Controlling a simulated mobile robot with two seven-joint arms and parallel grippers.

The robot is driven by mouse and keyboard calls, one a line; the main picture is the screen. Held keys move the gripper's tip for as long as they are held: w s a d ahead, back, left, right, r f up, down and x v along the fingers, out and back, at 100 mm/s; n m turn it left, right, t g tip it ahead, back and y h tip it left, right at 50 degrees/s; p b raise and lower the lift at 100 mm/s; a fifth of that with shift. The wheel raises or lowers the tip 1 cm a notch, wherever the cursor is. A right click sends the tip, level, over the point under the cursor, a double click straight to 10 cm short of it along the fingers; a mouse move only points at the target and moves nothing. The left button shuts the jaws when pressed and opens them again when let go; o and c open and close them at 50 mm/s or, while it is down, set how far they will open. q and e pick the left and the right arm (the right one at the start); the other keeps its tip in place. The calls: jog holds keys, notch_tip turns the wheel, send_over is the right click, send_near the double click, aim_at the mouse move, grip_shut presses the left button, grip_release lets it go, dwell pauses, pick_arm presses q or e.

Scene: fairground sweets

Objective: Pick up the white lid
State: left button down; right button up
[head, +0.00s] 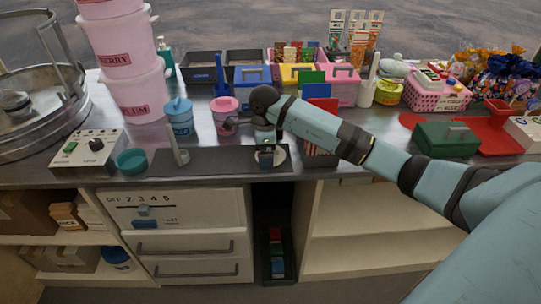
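A white round piece that looks like the white lid (281,157) lies at the right end of a dark mat (220,161) near the counter's front edge. My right gripper (266,160) points down right over it and covers its middle. The fingertips are small and dark here, so I cannot tell whether they are open or shut, or whether they touch the lid. My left gripper is not in view.
A pink cup (224,117) and a blue lidded pot (180,118) stand behind the mat. A pale upright handle (178,145) rises from the mat's left part. A teal bowl (132,160) and control box (88,152) stand left. A green box (446,139) stands right.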

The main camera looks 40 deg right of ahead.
jog(key=shift+c, duration=0.5)
jog(key=c, duration=0.5)
jog(key=shift+o, duration=0.2)
notch_tip(320, 180, up, 20)
jog(key=p, duration=0.1)
jog(key=shift+p, duration=0.3)
